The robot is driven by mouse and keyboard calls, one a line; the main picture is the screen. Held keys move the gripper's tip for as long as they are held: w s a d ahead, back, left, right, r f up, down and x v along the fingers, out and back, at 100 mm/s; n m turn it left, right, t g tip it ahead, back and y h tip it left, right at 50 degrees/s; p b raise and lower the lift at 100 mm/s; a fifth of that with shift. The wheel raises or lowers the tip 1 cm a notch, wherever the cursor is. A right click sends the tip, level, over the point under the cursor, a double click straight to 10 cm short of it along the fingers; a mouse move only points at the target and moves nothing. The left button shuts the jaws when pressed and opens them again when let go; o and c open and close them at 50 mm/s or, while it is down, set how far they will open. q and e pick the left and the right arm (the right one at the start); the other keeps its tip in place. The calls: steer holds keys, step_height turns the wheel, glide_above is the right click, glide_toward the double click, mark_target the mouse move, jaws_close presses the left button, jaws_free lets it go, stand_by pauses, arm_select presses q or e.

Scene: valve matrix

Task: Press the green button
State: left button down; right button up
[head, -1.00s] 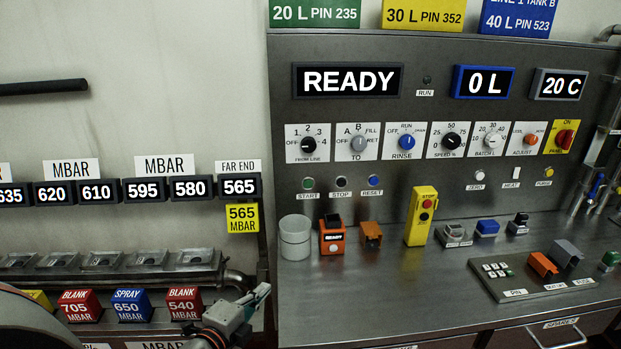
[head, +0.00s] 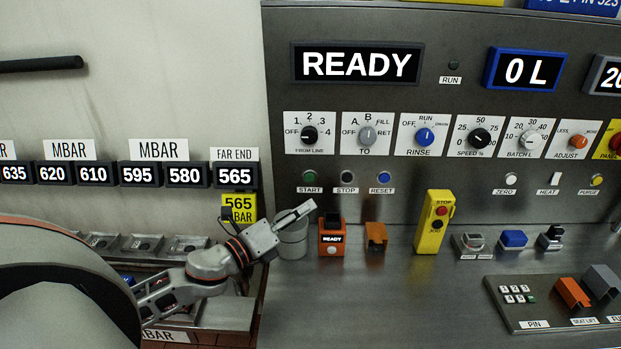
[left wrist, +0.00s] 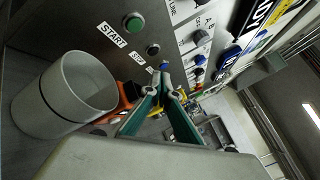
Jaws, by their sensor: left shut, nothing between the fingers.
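The green button (head: 309,176) is on the steel panel above the START label, at the left of the button row. In the left wrist view the green button (left wrist: 134,23) shows at the upper middle, clear of the fingers. My left gripper (head: 310,207) is shut and empty, in front of the panel, and appears just below the button in the head view. In the left wrist view its two closed fingers (left wrist: 165,70) meet near the STOP and RESET buttons in the picture. No contact with the button shows. My right gripper is not in view.
A grey cup (head: 292,243) stands on the counter just below my left gripper. An orange READY box (head: 332,240) and a yellow stop box (head: 433,222) stand to its right. The black STOP button (head: 347,177) and blue RESET button (head: 384,177) sit right of the green one.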

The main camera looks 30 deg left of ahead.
arm_select(q)
steer(key=shift+w+a, duration=0.75)
steer(key=shift+w, duration=0.45)
steer(key=shift+w+a, duration=0.75)
steer(key=shift+w, duration=0.5)
steer(key=shift+w+a, duration=0.75)
steer(key=shift+w, duration=0.45)
steer(key=shift+w, duration=0.15)
steer(key=shift+w+a, duration=0.2)
steer(key=shift+w, duration=0.05)
steer(key=shift+w+a, duration=0.25)
steer(key=shift+w, duration=0.1)
steer(key=shift+s, duration=0.1)
steer(key=shift+s+d, duration=0.45)
steer(key=shift+s, duration=0.2)
steer(key=shift+s+d, duration=0.45)
steer(key=shift+s, duration=0.25)
steer(key=shift+s+d, duration=0.4)
steer(key=shift+s, duration=0.35)
steer(key=shift+s+d, duration=0.45)
steer(key=shift+s, duration=0.25)
